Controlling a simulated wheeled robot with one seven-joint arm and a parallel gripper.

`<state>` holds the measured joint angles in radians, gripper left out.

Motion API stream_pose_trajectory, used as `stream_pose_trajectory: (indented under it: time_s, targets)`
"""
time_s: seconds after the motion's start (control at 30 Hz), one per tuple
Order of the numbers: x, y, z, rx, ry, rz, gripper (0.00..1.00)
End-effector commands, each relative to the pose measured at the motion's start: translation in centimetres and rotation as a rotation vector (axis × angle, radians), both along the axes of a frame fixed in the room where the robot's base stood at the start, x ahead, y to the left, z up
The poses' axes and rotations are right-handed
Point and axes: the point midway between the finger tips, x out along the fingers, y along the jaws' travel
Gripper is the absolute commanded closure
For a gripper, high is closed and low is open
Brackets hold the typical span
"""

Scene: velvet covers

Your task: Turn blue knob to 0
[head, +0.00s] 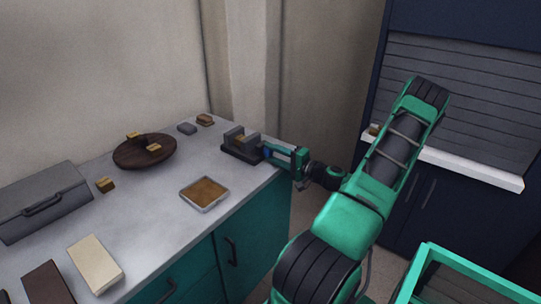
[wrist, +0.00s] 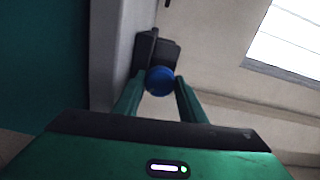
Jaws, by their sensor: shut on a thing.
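The blue knob (wrist: 160,81) sits on the front end of a dark vise-like device. In the wrist view it is between the two green fingers of my gripper (wrist: 160,90), which is shut on it. In the head view my gripper (head: 279,154) reaches in from the right at the counter's edge, and only a bit of the knob (head: 267,153) shows. I cannot make out any mark or number on the knob.
The grey counter (head: 160,215) also holds a square tray (head: 205,207) with a brown inside, a round dark board (head: 130,156) with small blocks, a grey lidded box (head: 62,192) and a cream block (head: 95,258). A dark shuttered cabinet (head: 460,90) stands at the right.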

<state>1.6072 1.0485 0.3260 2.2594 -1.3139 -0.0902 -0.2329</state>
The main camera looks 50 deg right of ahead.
Motion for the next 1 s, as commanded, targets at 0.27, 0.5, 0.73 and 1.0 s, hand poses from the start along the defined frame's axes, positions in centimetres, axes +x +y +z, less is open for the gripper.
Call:
stream_pose_trajectory:
  time_s: [0.27,0.5,0.73,1.0]
  targets:
    - [0.03,0.29,-0.34,-0.179,-0.007,0.006,0.85]
    - [-0.01,0.28,-0.39,-0.265,-0.014,0.006,0.85]
    - [-0.02,0.3,-0.43,-0.292,-0.015,0.007,0.85]
    - [-0.03,0.31,-0.45,-0.293,-0.015,0.007,0.85]
